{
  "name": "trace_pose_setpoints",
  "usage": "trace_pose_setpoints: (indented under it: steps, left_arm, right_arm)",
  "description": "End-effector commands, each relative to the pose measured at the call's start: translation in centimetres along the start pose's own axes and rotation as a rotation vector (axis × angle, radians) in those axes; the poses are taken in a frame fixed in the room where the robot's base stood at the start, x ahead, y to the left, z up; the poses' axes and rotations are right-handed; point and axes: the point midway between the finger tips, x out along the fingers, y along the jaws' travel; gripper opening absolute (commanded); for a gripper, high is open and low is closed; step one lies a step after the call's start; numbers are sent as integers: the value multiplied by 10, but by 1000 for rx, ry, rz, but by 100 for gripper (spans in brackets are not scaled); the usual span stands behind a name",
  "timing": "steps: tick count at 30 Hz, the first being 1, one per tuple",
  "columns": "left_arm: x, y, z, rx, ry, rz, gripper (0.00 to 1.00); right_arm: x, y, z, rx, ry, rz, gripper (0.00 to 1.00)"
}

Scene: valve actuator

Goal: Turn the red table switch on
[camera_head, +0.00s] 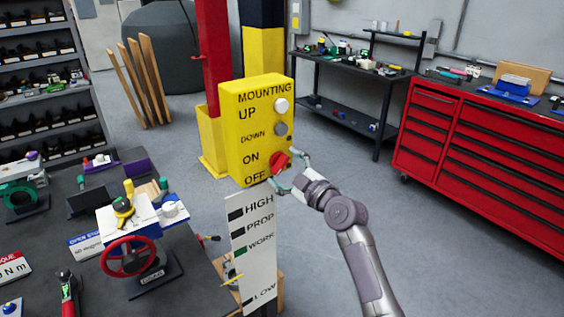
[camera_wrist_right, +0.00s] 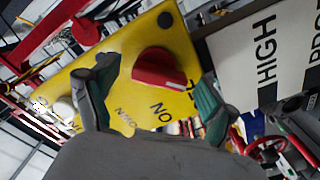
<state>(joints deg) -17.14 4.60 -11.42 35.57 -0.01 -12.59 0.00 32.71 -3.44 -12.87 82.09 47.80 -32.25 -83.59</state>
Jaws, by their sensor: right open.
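The red switch (camera_head: 280,163) is a rotary knob low on the yellow control box (camera_head: 240,130), beside the ON and OFF labels. In the right wrist view the red switch (camera_wrist_right: 160,68) shows a white mark at one end of its grip. My right gripper (camera_head: 287,172) is open at the box's front. In the right wrist view its two fingers (camera_wrist_right: 152,98) stand apart, with the switch between and just beyond them. I cannot tell whether either finger touches it. My left gripper is in neither view.
A white and a grey button sit above the switch. A workbench (camera_head: 190,285) with a red handwheel (camera_head: 128,257) is at left. A red tool cabinet (camera_head: 480,150) stands at right. Open floor lies between.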

Motion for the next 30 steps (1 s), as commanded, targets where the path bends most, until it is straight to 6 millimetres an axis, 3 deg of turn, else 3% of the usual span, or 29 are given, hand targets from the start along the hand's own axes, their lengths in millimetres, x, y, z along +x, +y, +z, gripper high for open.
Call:
trace_pose_setpoints:
  steps: [5,14,24,30]
  left_arm:
    - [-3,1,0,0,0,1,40]
    - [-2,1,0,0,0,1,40]
    - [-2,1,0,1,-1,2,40]
    - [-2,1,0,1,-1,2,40]
  right_arm:
    - [11,0,0,0,0,0,85]
    - [12,0,0,0,0,0,84]
    - [12,0,0,0,-1,0,27]
    - [12,-1,0,9,-1,0,25]
